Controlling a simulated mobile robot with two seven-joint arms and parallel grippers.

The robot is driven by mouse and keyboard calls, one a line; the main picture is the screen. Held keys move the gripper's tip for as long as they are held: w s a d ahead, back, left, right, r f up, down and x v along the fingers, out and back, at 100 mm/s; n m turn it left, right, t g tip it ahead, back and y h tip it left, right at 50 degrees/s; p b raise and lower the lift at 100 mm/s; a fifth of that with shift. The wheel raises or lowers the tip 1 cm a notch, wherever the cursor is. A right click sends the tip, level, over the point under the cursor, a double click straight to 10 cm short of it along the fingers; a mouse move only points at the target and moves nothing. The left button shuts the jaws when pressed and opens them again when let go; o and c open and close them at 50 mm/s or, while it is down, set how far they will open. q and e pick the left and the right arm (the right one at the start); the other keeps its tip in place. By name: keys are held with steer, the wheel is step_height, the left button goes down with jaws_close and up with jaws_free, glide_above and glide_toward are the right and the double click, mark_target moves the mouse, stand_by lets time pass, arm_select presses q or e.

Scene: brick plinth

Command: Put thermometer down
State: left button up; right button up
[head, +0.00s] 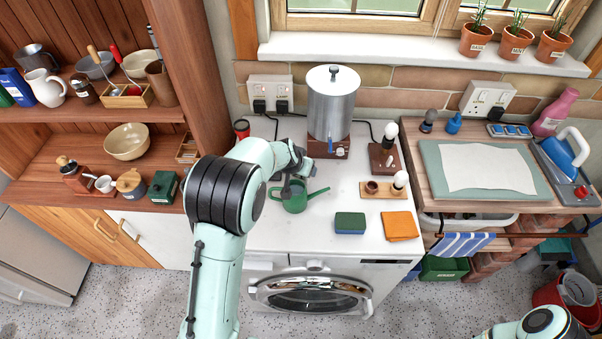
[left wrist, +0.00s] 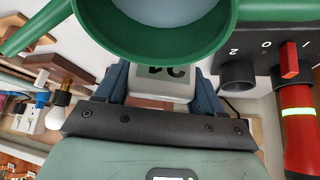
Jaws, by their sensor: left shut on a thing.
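The thermometer (left wrist: 165,82) is a pale block with dark digits, in the left wrist view. It sits between the two blue-grey fingers of my left gripper (left wrist: 160,95), which is shut on it. In the head view my left gripper (head: 292,185) is over the white worktop (head: 335,265), right at the green watering can (head: 295,203). The thermometer cannot be made out there, and I cannot tell its height above the worktop. My right gripper is out of view; only part of that arm shows at the bottom right.
A metal urn (head: 333,105) on a wooden base stands behind my left gripper. To the right are a bulb on a wooden board (head: 385,190), a blue-green sponge (head: 350,223) and an orange cloth (head: 399,226). A red cylinder (head: 241,128) stands at the back left.

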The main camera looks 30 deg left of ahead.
arm_select(q)
step_height(320, 180, down, 2)
steer(key=shift+s, duration=0.15)
steer(key=shift+s+r, duration=0.15)
steer(key=shift+w+f+b, duration=0.2)
steer(key=shift+f+b, duration=0.1)
steer(key=shift+f, duration=0.05)
steer(key=o, duration=1)
steer(key=shift+s+r, duration=0.15)
